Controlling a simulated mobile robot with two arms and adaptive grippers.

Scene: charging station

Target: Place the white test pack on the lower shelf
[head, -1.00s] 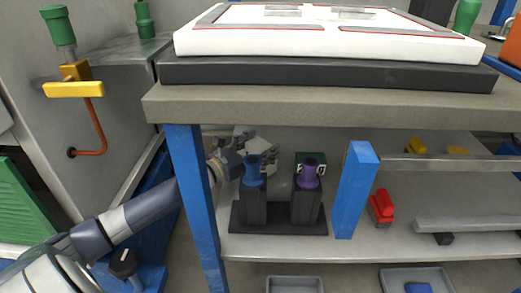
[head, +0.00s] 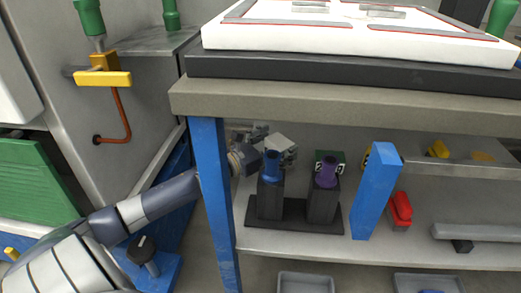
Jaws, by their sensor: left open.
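A large flat white slab (head: 350,48) with red-edged grey panels lies on a black base on the bench top. I cannot tell whether it is the white test pack, and I see no other clear white pack. The lower shelf (head: 380,248) is the grey board under the bench. My left gripper (head: 272,142) is open and reaches in under the bench top, behind the blue bench leg. Its fingers are just behind and above the blue-topped holder on the shelf. I see nothing held in it, though its far side is partly hidden. My right gripper is out of view.
A black stand (head: 320,217) with a blue piece (head: 272,170) and a purple piece (head: 325,172) is close to the gripper. The blue leg (head: 212,190) and a blue post (head: 376,195) flank it. A red object (head: 401,207) sits farther right. Grey trays (head: 305,284) lie below.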

